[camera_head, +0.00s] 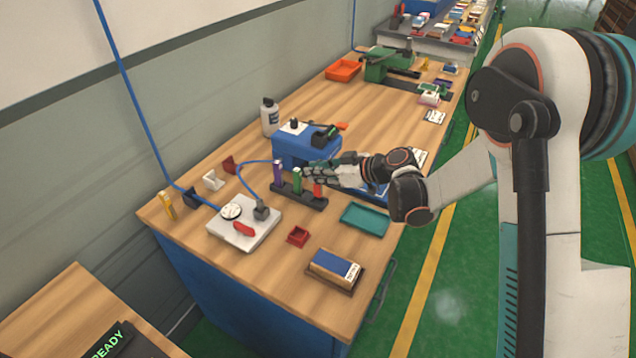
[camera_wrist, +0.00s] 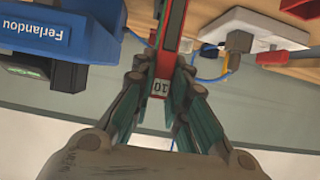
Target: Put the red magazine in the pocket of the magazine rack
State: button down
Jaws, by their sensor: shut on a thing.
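The red magazine (camera_wrist: 175,30) is a narrow upright block between my fingers in the wrist view, with a white label at its gripped end. My gripper (camera_wrist: 163,85) is shut on it. In the head view my gripper (camera_head: 318,172) is over the right end of the dark magazine rack (camera_head: 312,203), and the red magazine (camera_head: 318,189) shows just below the fingers, in line with the rack's right part. I cannot tell how deep it sits in the pocket. A purple magazine (camera_head: 278,173) and a green magazine (camera_head: 297,180) stand upright in the rack.
A blue machine (camera_head: 300,150) stands close behind the rack. A white plate with a gauge (camera_head: 243,225) lies to the left.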

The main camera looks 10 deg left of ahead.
jog(key=shift+f+b, duration=0.45)
jog(key=shift+f, duration=1.15)
jog(key=shift+f, duration=0.2)
jog(key=c, duration=1.6)
grip_release()
jog(key=shift+r, duration=0.1)
jog(key=shift+r, duration=0.1)
jog(key=shift+d+r, duration=0.2)
jog(key=shift+d, duration=0.05)
jog(key=p+v, duration=0.3)
jog(key=v, duration=0.8)
jog(key=shift+s+d+r, duration=0.1)
jog(key=shift+s+d, duration=0.05)
